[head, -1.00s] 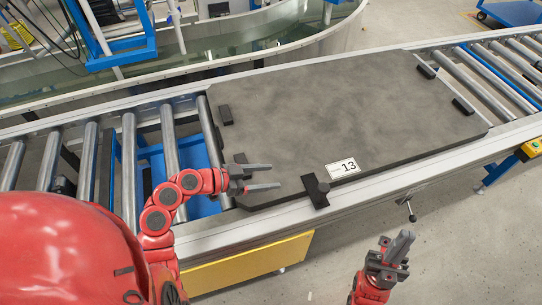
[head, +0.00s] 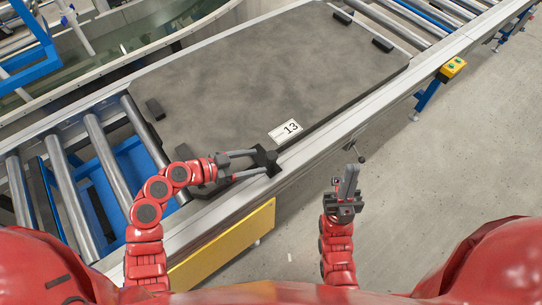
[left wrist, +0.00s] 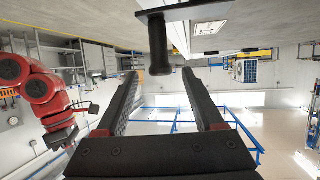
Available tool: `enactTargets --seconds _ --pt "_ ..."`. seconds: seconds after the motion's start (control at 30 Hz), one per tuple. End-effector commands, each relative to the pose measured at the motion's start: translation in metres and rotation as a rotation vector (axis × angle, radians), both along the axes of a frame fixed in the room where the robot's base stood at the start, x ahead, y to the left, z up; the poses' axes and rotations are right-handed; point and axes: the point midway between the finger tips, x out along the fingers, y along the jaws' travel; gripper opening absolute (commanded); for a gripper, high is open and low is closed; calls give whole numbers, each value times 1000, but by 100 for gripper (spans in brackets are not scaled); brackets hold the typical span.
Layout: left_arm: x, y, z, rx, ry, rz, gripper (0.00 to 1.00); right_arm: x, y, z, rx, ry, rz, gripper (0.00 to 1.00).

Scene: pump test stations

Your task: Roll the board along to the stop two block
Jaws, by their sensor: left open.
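The board (head: 235,85) is a large dark grey slab with a white label reading 13, lying flat on the roller conveyor. A black upright handle (head: 267,161) stands at its near edge. My left gripper (head: 261,162) is open at this handle, with one finger on each side. In the left wrist view the handle (left wrist: 160,48) hangs between the open fingers (left wrist: 172,100), with gaps at both sides. My right gripper (head: 346,182) is empty over the floor; its finger gap is unclear. I cannot make out a block marked as stop two.
Bare rollers (head: 110,155) lie left of the board, and more rollers (head: 390,15) lie beyond its right end. Small black blocks (head: 383,45) sit at the board's ends. A yellow button box (head: 453,68) is on the conveyor's near side. The floor at right is clear.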

Motion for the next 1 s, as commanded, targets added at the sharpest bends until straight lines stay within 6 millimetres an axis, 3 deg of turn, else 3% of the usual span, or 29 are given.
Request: enactTargets --seconds 0.1,0.3,0.77,1.0 --pt "7 -21 -8 1 3 -8 69 0 0 4 0 0 0 0" --pt "20 -46 -19 1 0 -4 69 0 0 7 0 0 0 0" --pt "26 -56 -26 2 0 0 69 0 0 9 0 0 0 0" --pt "26 -56 -26 2 0 0 30 0 0 8 0 0 0 0"
